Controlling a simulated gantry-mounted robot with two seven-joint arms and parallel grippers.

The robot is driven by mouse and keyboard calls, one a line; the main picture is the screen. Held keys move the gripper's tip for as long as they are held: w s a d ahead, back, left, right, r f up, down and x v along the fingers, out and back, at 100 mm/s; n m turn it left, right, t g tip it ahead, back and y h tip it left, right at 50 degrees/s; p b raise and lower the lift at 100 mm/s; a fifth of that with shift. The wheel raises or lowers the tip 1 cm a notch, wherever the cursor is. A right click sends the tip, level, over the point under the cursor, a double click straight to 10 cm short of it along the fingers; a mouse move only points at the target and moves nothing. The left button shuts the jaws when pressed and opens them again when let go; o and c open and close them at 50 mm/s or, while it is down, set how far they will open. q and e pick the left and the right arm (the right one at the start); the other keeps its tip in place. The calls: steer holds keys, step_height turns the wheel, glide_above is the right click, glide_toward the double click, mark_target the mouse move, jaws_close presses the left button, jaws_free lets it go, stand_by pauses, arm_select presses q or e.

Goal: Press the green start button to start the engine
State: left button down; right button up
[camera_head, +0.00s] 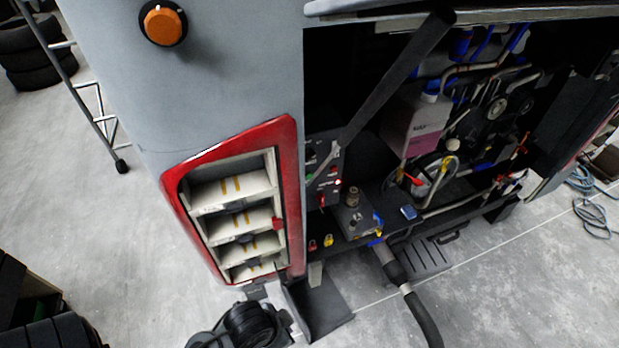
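A small dark control panel (325,160) stands at the left end of the open engine bay, just right of the red-framed light cluster. It carries small controls, with red and white spots among them. A small green spot (317,174) shows low on its left side; it is too small to tell its exact shape or whether it is pressed. Neither of my grippers is in view.
The bay holds a pink-and-white container (414,126), pipes and gauges. A shelf below the panel carries small padlock-like items (328,240) and a blue object (408,213). A thick dark hose (422,315) runs down to the floor. A black reel (250,325) sits at bottom.

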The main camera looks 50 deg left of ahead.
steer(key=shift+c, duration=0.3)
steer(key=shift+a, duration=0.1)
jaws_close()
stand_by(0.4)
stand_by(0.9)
